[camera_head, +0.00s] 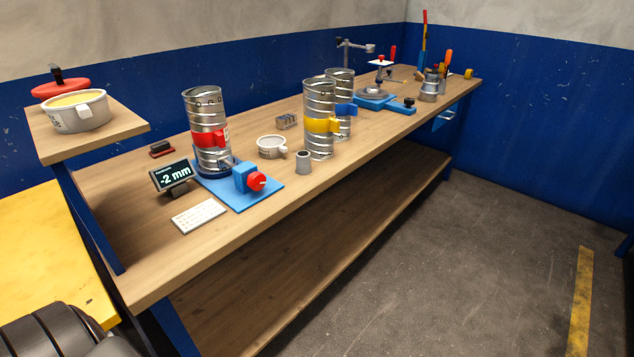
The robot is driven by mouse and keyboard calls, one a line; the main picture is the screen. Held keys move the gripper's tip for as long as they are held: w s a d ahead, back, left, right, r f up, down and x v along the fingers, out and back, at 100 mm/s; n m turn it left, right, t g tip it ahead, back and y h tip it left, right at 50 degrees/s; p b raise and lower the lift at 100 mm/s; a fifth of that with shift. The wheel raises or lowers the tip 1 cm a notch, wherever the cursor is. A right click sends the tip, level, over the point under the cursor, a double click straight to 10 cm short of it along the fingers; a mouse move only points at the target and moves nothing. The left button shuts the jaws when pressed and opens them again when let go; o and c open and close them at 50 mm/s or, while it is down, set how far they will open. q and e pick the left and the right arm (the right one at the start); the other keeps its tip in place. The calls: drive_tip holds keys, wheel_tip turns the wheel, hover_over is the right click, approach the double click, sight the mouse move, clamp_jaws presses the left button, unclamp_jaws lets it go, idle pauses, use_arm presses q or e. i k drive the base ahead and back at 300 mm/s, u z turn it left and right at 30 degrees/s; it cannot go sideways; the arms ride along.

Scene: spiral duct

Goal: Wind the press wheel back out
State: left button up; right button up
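A small red wheel (257,181) sits on a blue block (243,176) on a blue base plate (262,197). This is the likely press wheel. On the same plate stands a ribbed metal duct (207,108) with a red band (209,138) around it, upright in a dark blue ring. A small display (172,177) to its left reads -2 mm. Neither of my grippers is in view, and nothing touches the wheel.
The wooden bench (330,180) also holds two more ducts, with yellow (321,125) and blue (346,109) bands, a white keypad (199,216), a grey cup (303,162) and a white tub (270,147). A raised shelf (125,123) carries a pot (79,112). Floor in front is clear.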

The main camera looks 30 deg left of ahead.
sight(256, 180)
drive_tip(key=z, duration=0.05)
drive_tip(key=i, duration=3.4)
drive_tip(key=u, duration=4.15)
